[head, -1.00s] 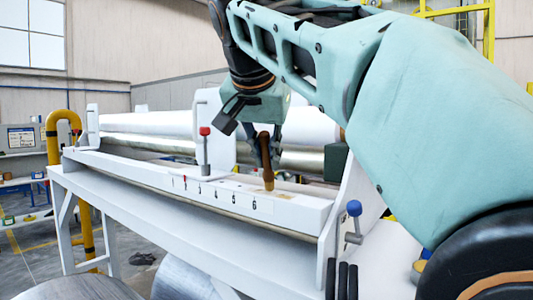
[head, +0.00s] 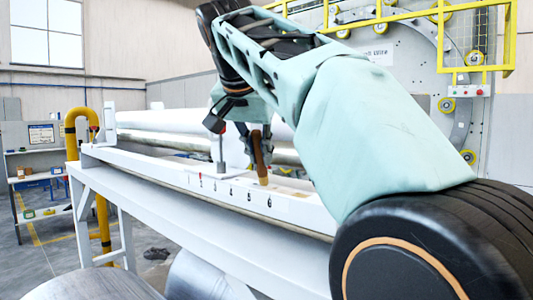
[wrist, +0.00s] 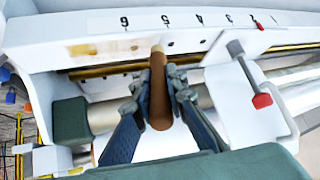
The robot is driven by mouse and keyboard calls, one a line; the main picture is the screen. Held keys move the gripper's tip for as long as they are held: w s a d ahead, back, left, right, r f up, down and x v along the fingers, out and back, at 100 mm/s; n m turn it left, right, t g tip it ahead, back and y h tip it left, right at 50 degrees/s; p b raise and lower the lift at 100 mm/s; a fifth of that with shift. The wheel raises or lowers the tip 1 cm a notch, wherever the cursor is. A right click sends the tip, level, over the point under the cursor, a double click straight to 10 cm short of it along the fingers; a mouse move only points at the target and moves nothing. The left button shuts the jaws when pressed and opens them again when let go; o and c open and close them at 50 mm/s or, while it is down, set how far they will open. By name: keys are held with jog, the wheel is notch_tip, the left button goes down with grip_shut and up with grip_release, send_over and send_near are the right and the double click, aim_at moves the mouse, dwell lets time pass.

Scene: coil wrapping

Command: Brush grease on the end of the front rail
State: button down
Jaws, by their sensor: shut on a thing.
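My gripper (head: 258,156) is shut on a brush with a brown handle (head: 259,150). The brush points down, with its paler tip over the white front rail (head: 225,197), close to the printed 6. In the wrist view the brush (wrist: 159,95) stands between the two dark fingers (wrist: 157,88). Its tip is near the rail (wrist: 200,20), between the 5 and 6 marks; I cannot tell whether it touches. A yellowish patch (wrist: 83,49) lies on the rail beyond the 6. My arm hides the rail's near end in the head view.
A lever with a red knob (wrist: 262,101) stands behind the rail, beside my gripper. Long white and metal rollers (head: 165,143) run behind. A dark green block (wrist: 71,122) sits near the rail's end. A yellow pipe (head: 72,140) stands at the left.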

jog(key=shift+r, duration=0.1)
jog(key=shift+r, duration=1.4)
jog(key=shift+d, duration=0.1)
